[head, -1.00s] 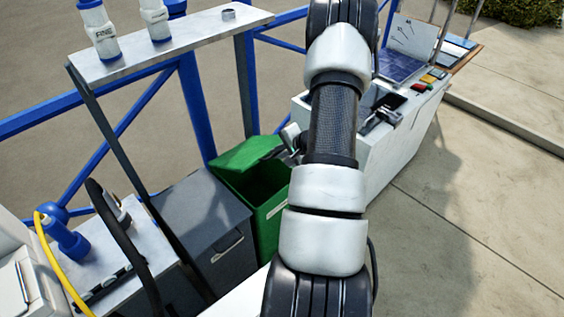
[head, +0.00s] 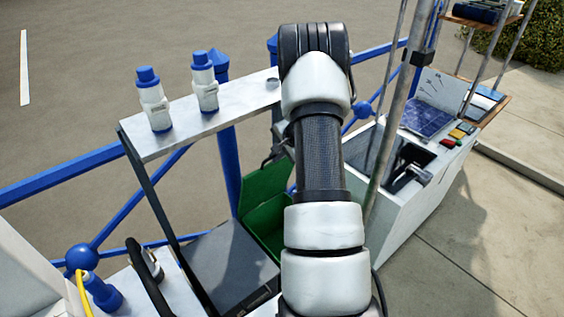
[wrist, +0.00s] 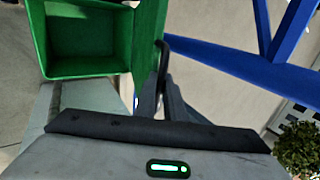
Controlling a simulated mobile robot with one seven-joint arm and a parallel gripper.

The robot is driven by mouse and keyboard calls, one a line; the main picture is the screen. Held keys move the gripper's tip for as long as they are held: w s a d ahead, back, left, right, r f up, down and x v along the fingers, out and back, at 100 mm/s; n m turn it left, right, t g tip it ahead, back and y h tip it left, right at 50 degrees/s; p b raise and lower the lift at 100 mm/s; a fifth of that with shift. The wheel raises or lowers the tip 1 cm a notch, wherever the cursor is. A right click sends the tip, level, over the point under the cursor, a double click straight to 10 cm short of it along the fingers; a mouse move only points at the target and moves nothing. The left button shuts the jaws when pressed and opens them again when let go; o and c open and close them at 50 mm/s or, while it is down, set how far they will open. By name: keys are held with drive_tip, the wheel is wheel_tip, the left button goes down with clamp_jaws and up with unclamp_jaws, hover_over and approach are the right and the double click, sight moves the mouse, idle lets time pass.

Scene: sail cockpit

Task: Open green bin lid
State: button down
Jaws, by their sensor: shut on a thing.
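The green bin (head: 268,238) stands beside a grey bin, partly behind my arm in the head view. Its green lid (head: 264,186) is raised and stands steeply at the back of the bin. The wrist view shows the open, empty-looking inside of the bin (wrist: 88,40) and the lid (wrist: 148,42) nearly edge-on beside it. My gripper (wrist: 163,62) is at the lid's edge, with its dark fingers shut on the lid. The exact contact is hard to make out, and my arm hides most of the gripper in the head view.
A grey bin (head: 228,262) sits left of the green one. A metal shelf (head: 205,118) with two white-and-blue bottles stands above it. Blue railings (head: 70,184) run behind. A white console (head: 420,190) stands at right, beside open paving (head: 470,270).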

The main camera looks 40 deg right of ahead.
drive_tip(key=shift+w+a+r, duration=0.1)
drive_tip(key=shift+w+r, duration=0.05)
drive_tip(key=shift+w, duration=0.5)
drive_tip(key=c, duration=1.8)
unclamp_jaws()
drive_tip(key=shift+c, duration=0.2)
drive_tip(key=shift+s, duration=0.1)
drive_tip(key=v, duration=1.7)
drive_tip(key=shift+r+b, duration=0.2)
drive_tip(key=shift+b, duration=0.1)
